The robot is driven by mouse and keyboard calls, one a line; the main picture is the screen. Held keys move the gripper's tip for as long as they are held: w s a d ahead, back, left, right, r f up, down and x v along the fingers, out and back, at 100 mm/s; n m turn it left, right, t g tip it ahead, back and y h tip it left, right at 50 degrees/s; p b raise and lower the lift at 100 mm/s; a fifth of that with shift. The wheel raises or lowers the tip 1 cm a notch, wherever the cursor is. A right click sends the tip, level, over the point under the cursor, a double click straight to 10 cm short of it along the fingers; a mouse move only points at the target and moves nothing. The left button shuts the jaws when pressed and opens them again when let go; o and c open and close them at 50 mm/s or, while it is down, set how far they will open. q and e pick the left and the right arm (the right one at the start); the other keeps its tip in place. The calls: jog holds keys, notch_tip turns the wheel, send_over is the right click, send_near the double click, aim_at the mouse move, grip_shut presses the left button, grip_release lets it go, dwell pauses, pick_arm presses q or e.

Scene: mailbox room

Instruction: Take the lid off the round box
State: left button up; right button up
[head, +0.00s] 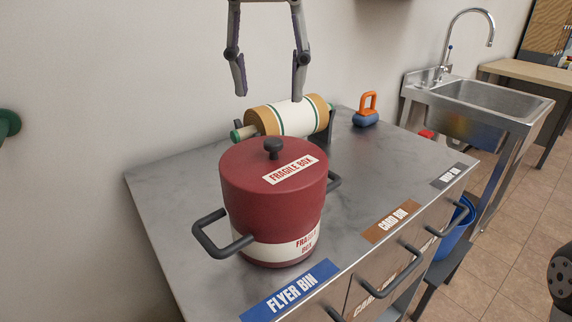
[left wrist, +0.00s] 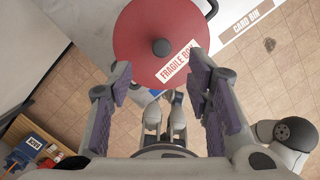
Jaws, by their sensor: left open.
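The round box (head: 272,218) is a red pot-like box with dark side handles and a white "FRAGILE BOX" band, upright on the metal counter. Its red lid (head: 250,170) sits on top, with a black knob (head: 273,148) in the middle and a "FRAGILE BOX" label. My left gripper (head: 270,90) is open and empty, above the box and apart from it, fingers pointing down. In the left wrist view the lid (left wrist: 140,40) and knob (left wrist: 161,47) show beyond the open fingers (left wrist: 163,85). My right gripper is not seen.
A roll on a holder (head: 290,117) stands behind the box. An orange and blue object (head: 366,110) is at the counter's back right. The counter (head: 165,190) has "FLYER BIN" and "CARD BIN" labels along its front edge, with drawer handles below. A sink (head: 490,96) stands at the right.

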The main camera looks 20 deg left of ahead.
aim_at(272, 141)
pick_arm(q)
jog(key=f, duration=0.5)
jog(key=w+f+b, duration=0.1)
jog(key=f, duration=0.2)
jog(key=shift+f, duration=0.3)
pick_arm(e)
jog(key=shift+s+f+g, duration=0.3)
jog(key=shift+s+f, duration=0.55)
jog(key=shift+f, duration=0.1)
pick_arm(q)
jog(key=shift+r, duration=0.1)
grip_shut()
